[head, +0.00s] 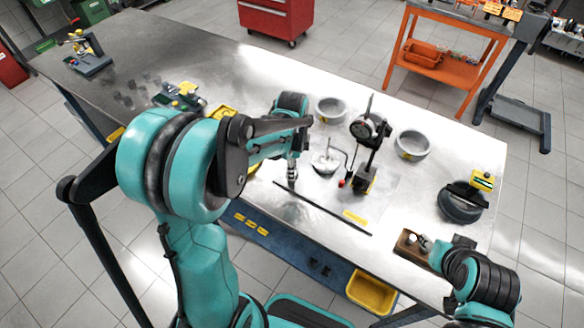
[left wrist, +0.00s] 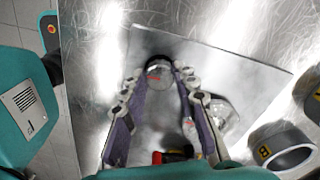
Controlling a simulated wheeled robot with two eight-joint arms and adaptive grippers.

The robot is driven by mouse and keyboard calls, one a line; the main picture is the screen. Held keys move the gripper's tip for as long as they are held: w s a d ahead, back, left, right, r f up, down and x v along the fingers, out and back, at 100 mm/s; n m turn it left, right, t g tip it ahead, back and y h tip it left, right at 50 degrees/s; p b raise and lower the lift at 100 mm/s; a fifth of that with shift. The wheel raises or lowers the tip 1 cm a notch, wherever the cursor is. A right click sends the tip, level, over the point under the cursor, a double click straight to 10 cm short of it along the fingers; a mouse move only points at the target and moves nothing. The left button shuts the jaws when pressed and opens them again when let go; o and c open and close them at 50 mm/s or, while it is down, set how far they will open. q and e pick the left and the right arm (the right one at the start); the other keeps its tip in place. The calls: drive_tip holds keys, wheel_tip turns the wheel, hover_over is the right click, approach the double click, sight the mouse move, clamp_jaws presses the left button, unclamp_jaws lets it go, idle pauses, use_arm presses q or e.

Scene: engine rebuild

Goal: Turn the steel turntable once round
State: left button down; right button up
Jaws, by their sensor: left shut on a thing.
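My left gripper (head: 291,180) points down at the table left of the dial gauge stand (head: 369,135). In the left wrist view its fingers (left wrist: 158,80) are shut on a shiny round steel piece (left wrist: 159,72) with a red mark. A second shiny round steel part (head: 327,160) lies just right of the gripper, apart from it; it also shows in the left wrist view (left wrist: 217,116). I cannot tell for sure which of the two is the turntable. My right gripper (head: 428,248) is low over a brown block (head: 408,243); its fingers are unclear.
Two grey rings with yellow labels, one behind (head: 330,108) and one to the right (head: 413,146), stand on the steel table. A dark round part (head: 461,203) is at the right. A yellow bin (head: 371,292) is below the front edge.

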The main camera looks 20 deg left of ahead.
use_arm(q)
drive_tip(key=n, duration=0.5)
drive_tip(key=shift+n, duration=0.4)
drive_tip(key=n, duration=1.2)
drive_tip(key=shift+n, duration=0.3)
drive_tip(key=n, duration=0.5)
drive_tip(key=shift+n, duration=0.4)
drive_tip(key=c, duration=1.2)
unclamp_jaws()
drive_tip(key=shift+o, duration=0.2)
